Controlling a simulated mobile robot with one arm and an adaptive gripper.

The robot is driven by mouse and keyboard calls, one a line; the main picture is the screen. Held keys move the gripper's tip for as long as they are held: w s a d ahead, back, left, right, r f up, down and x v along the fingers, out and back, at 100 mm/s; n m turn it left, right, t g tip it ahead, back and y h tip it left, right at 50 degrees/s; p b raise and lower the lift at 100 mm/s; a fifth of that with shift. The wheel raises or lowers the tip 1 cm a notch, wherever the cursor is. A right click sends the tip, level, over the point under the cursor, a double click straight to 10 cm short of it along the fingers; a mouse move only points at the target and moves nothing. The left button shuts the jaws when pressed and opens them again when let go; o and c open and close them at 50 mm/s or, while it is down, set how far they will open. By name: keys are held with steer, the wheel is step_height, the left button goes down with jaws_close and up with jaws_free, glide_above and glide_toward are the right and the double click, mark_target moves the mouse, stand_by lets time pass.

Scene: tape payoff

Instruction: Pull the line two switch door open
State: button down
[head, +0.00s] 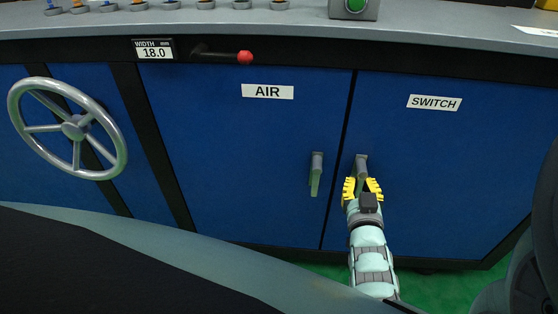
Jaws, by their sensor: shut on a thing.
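The blue switch door (450,150) is at the right of the cabinet front, with a white label reading SWITCH. It looks closed, in line with the door beside it. Its grey handle (361,162) is near the door's left edge. My gripper (361,184), with yellow fingers, comes up from below and is shut on this handle. The fingers hide the handle's lower part. Nothing in view marks this cabinet as line two.
The blue AIR door (240,150) is just left, with its own grey handle (316,172). A green button (355,5) is on the countertop (430,28). Green floor shows below the doors.

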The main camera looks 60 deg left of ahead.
mark_target(377, 163)
steer(key=n, duration=0.2)
steer(key=w+d+n, duration=0.1)
steer(key=n, duration=0.2)
steer(key=w+n+p, duration=0.1)
steer(key=n, duration=0.1)
steer(key=shift+d+r+n, duration=0.3)
steer(key=shift+d+r, duration=0.05)
steer(key=n, duration=0.3)
steer(key=shift+w+d+r+n, duration=0.25)
steer(key=shift+r+n, duration=0.05)
steer(key=shift+r, duration=0.1)
steer(key=shift+w+d+r+n+b, duration=0.1)
steer(key=shift+r+n+b, duration=0.25)
steer(key=shift+n, duration=0.55)
steer(key=shift+a+r+n+b, duration=0.1)
steer(key=shift+r+n+b, duration=0.15)
steer(key=shift+n, duration=0.65)
steer(key=shift+w+d+r+n+b, duration=0.1)
steer(key=shift+r+n+b, duration=0.25)
steer(key=shift+n, duration=0.55)
steer(key=shift+r, duration=0.1)
